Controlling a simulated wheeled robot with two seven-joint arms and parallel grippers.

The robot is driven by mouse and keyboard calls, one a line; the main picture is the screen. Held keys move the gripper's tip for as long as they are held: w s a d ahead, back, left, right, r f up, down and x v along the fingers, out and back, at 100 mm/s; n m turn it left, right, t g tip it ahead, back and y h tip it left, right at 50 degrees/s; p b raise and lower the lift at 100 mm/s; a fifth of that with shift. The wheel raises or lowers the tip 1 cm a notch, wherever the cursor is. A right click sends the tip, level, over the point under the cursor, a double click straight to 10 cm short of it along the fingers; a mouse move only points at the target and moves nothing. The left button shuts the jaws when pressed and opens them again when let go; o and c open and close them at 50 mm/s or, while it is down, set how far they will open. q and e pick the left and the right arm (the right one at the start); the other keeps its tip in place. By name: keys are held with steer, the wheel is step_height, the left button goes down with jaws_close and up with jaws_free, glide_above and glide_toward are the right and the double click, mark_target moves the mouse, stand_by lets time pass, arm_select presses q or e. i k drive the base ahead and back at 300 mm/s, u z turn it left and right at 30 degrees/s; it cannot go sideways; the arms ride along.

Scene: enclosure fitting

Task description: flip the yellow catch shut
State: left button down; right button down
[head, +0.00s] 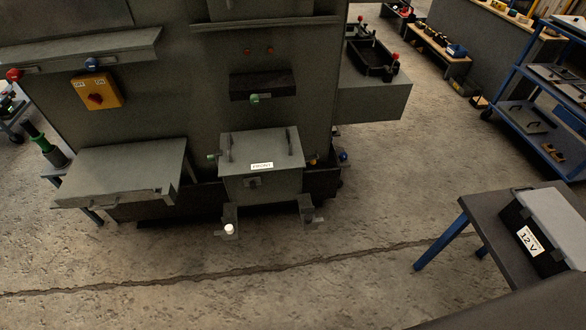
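A grey box (262,184) with a white "FRONT" label stands low against the large dark grey machine. Its lid (262,146) has two dark handles, and a small dark latch sits on its front face. A small yellow-orange piece (313,161), which looks like the yellow catch, sticks out at the box's right side. It is too small to tell whether it is open or shut. A small green piece (212,156) sticks out at the left side. Neither of my grippers shows in the head view.
A grey sloped surface (125,170) juts out left of the box. A yellow switch box (96,92) is on the machine. A table with a "12 V" case (535,242) stands at right front, a blue cart (530,105) behind. The floor between is clear.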

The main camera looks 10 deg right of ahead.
mark_target(313, 159)
steer(key=u, duration=2.3)
steer(key=k, duration=0.95)
steer(key=z, duration=1.15)
steer(key=i, duration=0.5)
steer(key=z, duration=0.05)
